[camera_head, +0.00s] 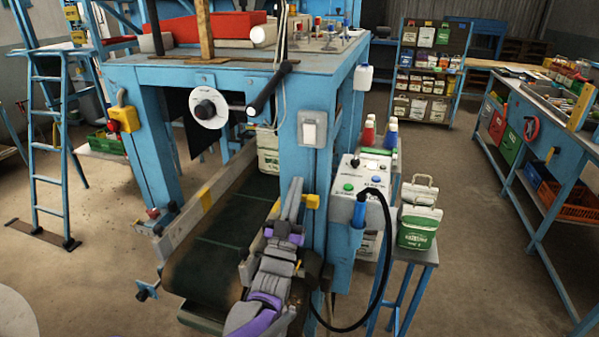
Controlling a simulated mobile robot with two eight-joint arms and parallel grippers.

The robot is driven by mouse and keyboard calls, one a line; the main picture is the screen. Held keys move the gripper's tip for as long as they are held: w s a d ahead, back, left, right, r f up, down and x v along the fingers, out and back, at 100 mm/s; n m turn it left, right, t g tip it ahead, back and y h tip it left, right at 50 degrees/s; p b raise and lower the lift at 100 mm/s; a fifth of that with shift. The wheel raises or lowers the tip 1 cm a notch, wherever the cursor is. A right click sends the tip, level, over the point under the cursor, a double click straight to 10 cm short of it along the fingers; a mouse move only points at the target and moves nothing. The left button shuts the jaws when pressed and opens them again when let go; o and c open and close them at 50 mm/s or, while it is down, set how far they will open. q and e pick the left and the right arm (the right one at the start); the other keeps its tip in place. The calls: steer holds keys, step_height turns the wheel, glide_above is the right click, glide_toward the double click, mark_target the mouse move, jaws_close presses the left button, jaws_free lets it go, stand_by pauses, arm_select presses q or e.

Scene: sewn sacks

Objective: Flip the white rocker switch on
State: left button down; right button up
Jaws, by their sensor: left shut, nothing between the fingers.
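The white rocker switch (312,129) is a pale rectangular plate on the front of the blue machine post, right of the conveyor. Its rocker position is too small to tell. My left gripper (295,186) is grey, with purple parts on the arm behind it. It points up in front of the post, below the switch in the picture and apart from it. It is shut and empty. My right gripper is not in view.
A green conveyor belt (232,231) runs beside my left arm. A control box (362,180) with buttons and a black cable stands right of the post. A black-ended lever (270,87) juts out left of the switch. A green-and-white sack (418,228) sits on a small blue table.

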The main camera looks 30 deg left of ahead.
arm_select(q)
steer(key=f, duration=0.1)
steer(key=s+f, duration=0.2)
steer(key=shift+d+b, duration=0.25)
steer(key=shift+b, duration=0.1)
steer(key=shift+s, duration=0.1)
